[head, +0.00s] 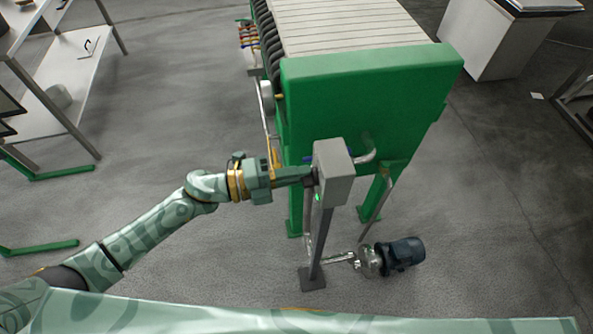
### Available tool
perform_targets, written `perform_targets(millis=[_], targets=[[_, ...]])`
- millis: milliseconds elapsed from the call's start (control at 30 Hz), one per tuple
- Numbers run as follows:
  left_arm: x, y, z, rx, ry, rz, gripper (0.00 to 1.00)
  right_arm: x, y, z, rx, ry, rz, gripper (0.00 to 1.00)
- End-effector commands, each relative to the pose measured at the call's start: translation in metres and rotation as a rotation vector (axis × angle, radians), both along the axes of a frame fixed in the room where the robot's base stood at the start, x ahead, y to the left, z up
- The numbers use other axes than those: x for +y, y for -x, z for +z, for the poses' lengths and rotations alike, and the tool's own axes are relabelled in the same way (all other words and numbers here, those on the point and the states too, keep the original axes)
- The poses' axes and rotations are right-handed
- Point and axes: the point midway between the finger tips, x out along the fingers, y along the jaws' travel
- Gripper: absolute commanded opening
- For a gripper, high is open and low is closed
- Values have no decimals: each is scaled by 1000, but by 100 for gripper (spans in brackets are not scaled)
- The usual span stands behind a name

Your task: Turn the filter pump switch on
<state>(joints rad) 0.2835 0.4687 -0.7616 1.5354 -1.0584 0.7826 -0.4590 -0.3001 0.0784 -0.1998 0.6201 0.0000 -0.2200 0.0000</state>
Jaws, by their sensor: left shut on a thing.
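A grey switch box (337,172) stands on a thin post in front of the green filter press (372,98). A small green light shows on the box's left face. My left gripper (312,177) reaches in from the left and touches that face, shut on the dark switch knob (315,177). The fingers largely hide the knob, so its turned position cannot be told. The pump (399,254), with a dark blue motor, sits on the floor behind and right of the post's foot. My right gripper is not in view.
Pipes run beside the press and down to the pump. A rack with shelves (75,75) stands at the upper left, and a white cabinet (490,40) at the upper right. Green floor bars (40,248) lie at the left. The floor between is clear.

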Motion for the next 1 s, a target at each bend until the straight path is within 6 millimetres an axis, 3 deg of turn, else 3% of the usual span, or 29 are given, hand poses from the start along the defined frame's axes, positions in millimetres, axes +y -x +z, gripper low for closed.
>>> perform_targets(millis=[433, 533, 1000], targets=[[1, -1, -1, 12, 2, 2, 0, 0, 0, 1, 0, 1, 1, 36], [1, -1, -1, 11, 2, 2, 33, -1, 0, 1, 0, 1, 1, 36], [1, 0, -1, 10, 3, 0, 33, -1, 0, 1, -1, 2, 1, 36]])
